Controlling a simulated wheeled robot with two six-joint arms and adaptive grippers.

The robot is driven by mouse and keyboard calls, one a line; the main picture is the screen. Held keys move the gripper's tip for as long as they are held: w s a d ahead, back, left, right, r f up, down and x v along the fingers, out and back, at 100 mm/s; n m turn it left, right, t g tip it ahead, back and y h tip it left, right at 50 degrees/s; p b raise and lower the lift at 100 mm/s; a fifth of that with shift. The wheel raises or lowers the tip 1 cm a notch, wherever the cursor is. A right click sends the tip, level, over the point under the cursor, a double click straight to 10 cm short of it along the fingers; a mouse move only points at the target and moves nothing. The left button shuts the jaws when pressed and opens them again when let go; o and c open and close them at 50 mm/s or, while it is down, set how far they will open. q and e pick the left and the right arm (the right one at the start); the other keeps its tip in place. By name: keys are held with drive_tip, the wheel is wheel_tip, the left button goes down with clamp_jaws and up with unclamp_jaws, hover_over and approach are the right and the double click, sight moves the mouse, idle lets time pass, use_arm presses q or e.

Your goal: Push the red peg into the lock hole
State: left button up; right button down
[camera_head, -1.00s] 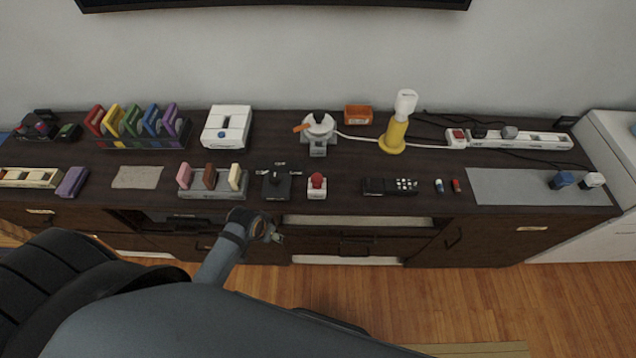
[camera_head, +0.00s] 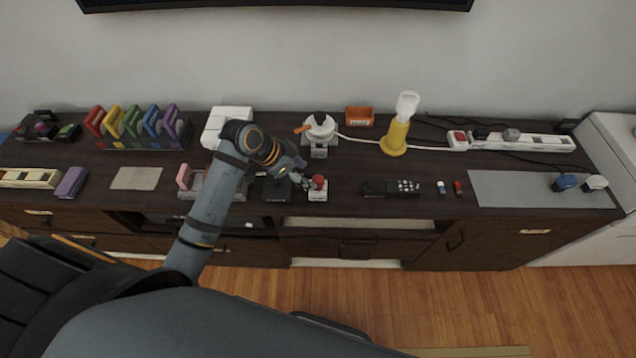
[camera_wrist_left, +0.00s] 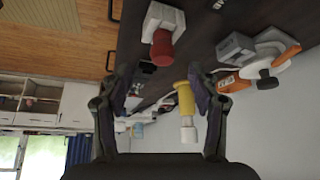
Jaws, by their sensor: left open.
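The red peg (camera_head: 318,182) stands out of a small white lock block (camera_head: 318,195) near the front edge of the cabinet top. In the left wrist view the red peg (camera_wrist_left: 162,48) shows with a wide head, and its white block (camera_wrist_left: 165,20) is at the top. The hole itself is hidden.
A black box (camera_head: 277,190) stands just left of the block, partly behind my arm. A white-and-grey device with an orange handle (camera_head: 319,130) and a yellow lamp (camera_head: 395,136) stand behind. A black remote (camera_head: 390,188) lies to the right, with bare top between.

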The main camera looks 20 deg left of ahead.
sight(314, 179)
use_arm(q)
drive_tip(key=x, duration=0.6)
drive_tip(key=shift+w+f+p, duration=0.2)
drive_tip(key=shift+w+p, duration=0.05)
drive_tip(key=shift+p, duration=0.05)
drive_tip(key=shift+a, duration=0.1)
drive_tip(key=shift+s, duration=0.1)
drive_tip(key=c, duration=1.2)
